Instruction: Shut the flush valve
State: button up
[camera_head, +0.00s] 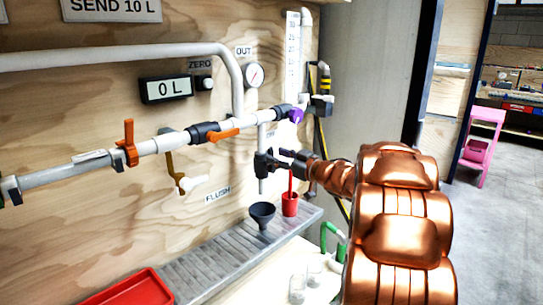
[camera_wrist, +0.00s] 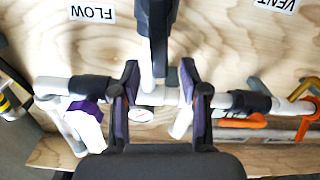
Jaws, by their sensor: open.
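The ochre handle slants downward below the main pipe. In the wrist view an ochre handle (camera_wrist: 305,87) shows at the right edge, partly cut off. My gripper (camera_head: 270,160) is open, to the right of the ochre handle and in front of a vertical white pipe. In the wrist view my gripper's fingers (camera_wrist: 160,75) stand either side of that pipe, with nothing held. Whether they touch it cannot be told.
The main white pipe (camera_head: 75,172) carries an upright orange handle (camera_head: 130,145), another orange handle (camera_head: 222,135) along it and a purple handle (camera_head: 296,115). Below are a grey grated ledge (camera_head: 215,268), a dark funnel (camera_head: 262,213), a red cup (camera_head: 290,204) and a red tray (camera_head: 130,290).

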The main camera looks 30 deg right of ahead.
aim_at(272, 154)
jog(key=shift+x, duration=1.75)
grip_shut()
